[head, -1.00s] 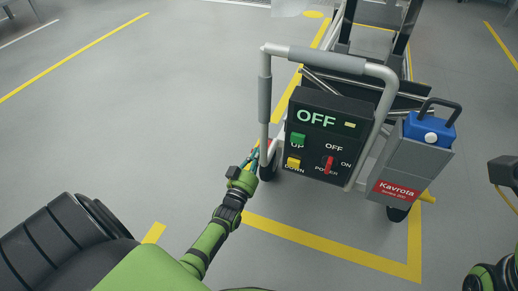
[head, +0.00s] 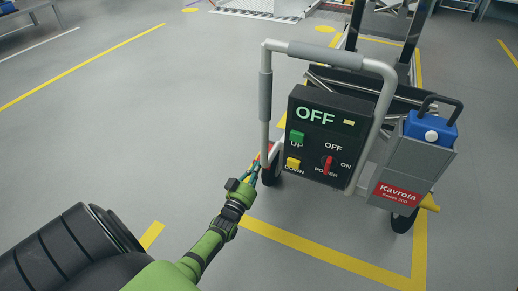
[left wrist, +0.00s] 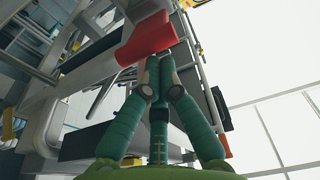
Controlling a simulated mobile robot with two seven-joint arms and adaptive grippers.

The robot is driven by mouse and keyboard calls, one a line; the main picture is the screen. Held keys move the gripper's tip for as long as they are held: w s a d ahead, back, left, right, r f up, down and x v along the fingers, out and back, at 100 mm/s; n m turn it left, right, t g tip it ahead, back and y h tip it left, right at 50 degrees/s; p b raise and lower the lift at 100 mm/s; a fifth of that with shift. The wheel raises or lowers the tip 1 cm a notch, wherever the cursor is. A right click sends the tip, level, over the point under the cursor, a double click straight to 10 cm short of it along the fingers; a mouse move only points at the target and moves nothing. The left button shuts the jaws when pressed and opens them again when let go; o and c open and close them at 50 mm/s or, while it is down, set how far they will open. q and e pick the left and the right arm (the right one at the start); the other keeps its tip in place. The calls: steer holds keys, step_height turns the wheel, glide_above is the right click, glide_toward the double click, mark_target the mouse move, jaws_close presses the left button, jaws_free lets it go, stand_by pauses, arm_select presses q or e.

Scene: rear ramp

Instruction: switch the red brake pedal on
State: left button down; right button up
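The red brake pedal (left wrist: 147,38) shows in the left wrist view, on the grey frame of the cart just beyond my fingertips. In the head view only a small red part (head: 270,147) shows low by the left handle post, mostly hidden. My left gripper (head: 256,168) reaches down beside that post. In the left wrist view its green fingers (left wrist: 158,75) are closed together with nothing between them, their tips right at the pedal's lower edge. I cannot tell whether they touch it. My right gripper is out of view.
The cart's black control panel (head: 325,138) reads OFF and has green, yellow and red controls. A grey handle frame (head: 320,56) surrounds it. A grey box (head: 408,170) with a blue battery (head: 430,130) is on the right. The floor to the left is clear.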

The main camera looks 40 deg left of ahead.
arm_select(q)
steer(key=shift+w+a+f, duration=0.1)
steer(key=shift+f, duration=0.15)
step_height(320, 180, up, 11)
steer(key=shift+f, duration=0.2)
stand_by(0.5)
steer(key=shift+f, duration=0.1)
